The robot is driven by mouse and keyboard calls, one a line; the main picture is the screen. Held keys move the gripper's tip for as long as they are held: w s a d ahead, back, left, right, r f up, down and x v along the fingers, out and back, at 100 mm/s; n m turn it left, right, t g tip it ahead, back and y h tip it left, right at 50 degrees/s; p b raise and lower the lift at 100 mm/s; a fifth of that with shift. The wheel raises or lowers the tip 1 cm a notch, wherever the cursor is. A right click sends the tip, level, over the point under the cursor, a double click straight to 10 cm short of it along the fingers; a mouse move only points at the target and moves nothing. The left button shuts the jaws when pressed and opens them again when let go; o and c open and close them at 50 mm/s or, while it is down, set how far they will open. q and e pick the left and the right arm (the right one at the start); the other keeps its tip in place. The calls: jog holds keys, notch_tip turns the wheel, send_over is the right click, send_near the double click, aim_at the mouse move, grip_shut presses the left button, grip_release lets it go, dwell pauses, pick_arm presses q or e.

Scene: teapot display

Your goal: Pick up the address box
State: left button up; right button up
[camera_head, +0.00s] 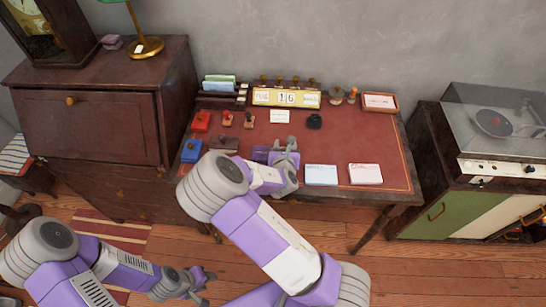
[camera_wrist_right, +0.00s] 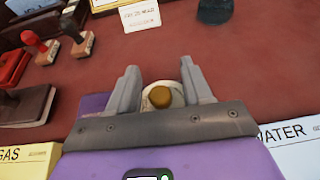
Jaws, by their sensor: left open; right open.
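I cannot read a label that marks the address box. Two candidates stand at the back of the red-topped desk (camera_head: 342,141): a small wooden box with a white card (camera_head: 379,102) at the right, and a holder of green and white cards (camera_head: 219,84) at the left. My right gripper (camera_head: 287,144) is over the middle of the desk. In the right wrist view its open fingers (camera_wrist_right: 158,74) stand on either side of a round brown knob with a pale rim (camera_wrist_right: 161,96); no grip on it shows. My left gripper (camera_head: 192,284) is low, above the floor, away from the desk, open and empty.
A date calendar (camera_head: 286,97) stands at the desk's back. Red (camera_head: 201,122) and blue (camera_head: 191,151) ink pads and stamps lie left. A dark inkwell (camera_head: 314,121) sits behind the WATER cards (camera_head: 320,175).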

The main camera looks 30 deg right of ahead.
jog(key=shift+c, duration=0.2)
grip_shut()
